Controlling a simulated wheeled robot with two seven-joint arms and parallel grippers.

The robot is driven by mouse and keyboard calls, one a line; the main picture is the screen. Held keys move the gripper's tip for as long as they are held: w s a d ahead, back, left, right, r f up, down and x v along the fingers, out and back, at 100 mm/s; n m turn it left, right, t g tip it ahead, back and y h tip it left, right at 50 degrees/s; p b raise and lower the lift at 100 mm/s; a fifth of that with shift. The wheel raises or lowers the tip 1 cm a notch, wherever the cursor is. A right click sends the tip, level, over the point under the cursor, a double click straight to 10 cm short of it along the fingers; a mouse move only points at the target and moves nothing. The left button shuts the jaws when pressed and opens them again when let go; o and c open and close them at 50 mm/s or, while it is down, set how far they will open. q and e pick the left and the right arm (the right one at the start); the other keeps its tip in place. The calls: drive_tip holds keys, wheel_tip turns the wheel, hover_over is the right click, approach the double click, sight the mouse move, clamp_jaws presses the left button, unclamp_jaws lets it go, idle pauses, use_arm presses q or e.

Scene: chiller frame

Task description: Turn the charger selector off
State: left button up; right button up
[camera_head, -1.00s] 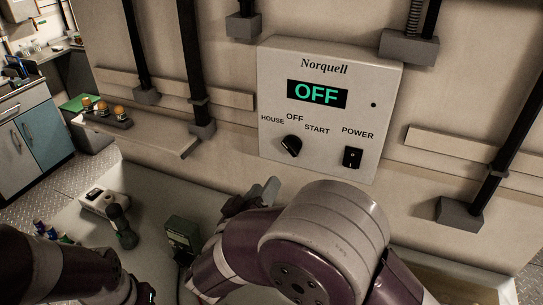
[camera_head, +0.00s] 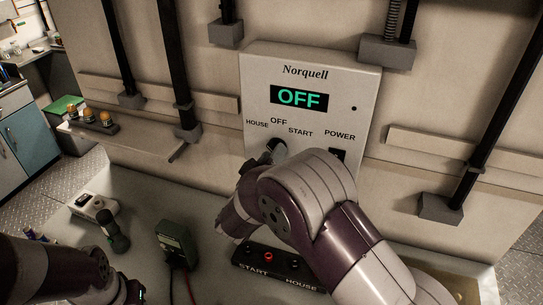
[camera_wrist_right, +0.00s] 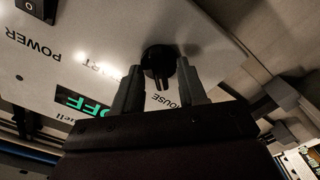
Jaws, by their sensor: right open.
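The pale Norquell charger panel (camera_head: 254,80) is on the wall, with a display (camera_head: 299,97) reading OFF. Its black selector knob (camera_wrist_right: 160,58) shows in the wrist view, with START and HOUSE printed on either side; its exact pointing is hard to tell. My right gripper (camera_wrist_right: 158,78) is open, with one finger on each side of the knob; contact cannot be told. In the head view the right gripper (camera_head: 274,150) covers most of the knob below the OFF label. My left gripper (camera_head: 130,291) is low at the bottom left, its jaws unclear.
The black power switch (camera_head: 338,155) is right of the selector, partly hidden by my right arm. A dark green meter (camera_head: 176,242) with leads and a START/HOUSE terminal block (camera_head: 262,262) are on the bench below. Black struts flank the panel.

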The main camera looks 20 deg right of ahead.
drive_tip(key=shift+d, duration=0.1)
clamp_jaws()
drive_tip(key=shift+f+m+b, duration=0.1)
drive_tip(key=shift+m+b, duration=3.3)
drive_tip(key=shift+m, duration=1)
unclamp_jaws()
